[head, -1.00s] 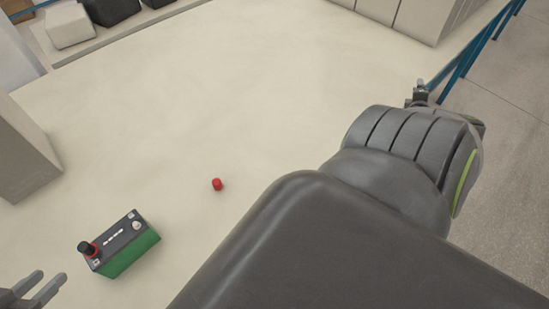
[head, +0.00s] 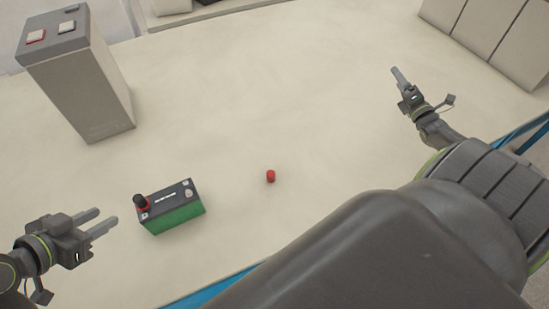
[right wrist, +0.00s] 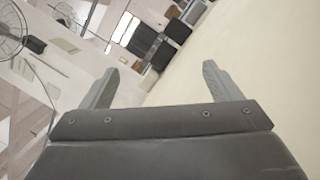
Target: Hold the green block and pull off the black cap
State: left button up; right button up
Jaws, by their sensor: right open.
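The green block (head: 176,219) is a battery-like box with a green lower side and a dark top, standing upright on the table. The black cap (head: 140,200) sits on a red ring at the left end of its top. A pale terminal is at the other end. My left gripper (head: 108,216) is open and empty, left of the block and apart from it, with its fingers pointing toward it. My right gripper (head: 397,77) is far off at the upper right. The right wrist view shows its fingers (right wrist: 161,72) spread with nothing between them.
A small red cap (head: 270,176) lies on the table (head: 300,100) right of the block. A tall grey box (head: 85,90) stands behind the block at the left. Pale boxes (head: 490,40) stand at the upper right.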

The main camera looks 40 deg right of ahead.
jog(key=w+a+n+t+y, duration=0.1)
jog(key=w+a+n+y, duration=0.25)
jog(key=a, duration=0.25)
jog(key=w+a+n+t+y, duration=0.1)
jog(key=w+a+n+y, duration=0.1)
jog(key=a+y, duration=0.3)
jog(key=n+g+y, duration=1.1)
jog(key=n+g, duration=0.8)
jog(key=n, duration=0.6)
send_near(188, 201)
jog(key=w+d+f, duration=0.2)
jog(key=d, duration=0.4)
jog(key=shift+w+d, duration=0.2)
jog(key=shift+w, duration=0.05)
jog(key=x, duration=1.7)
jog(key=shift+s+f, duration=0.15)
jog(key=shift+f, duration=0.15)
grip_shut()
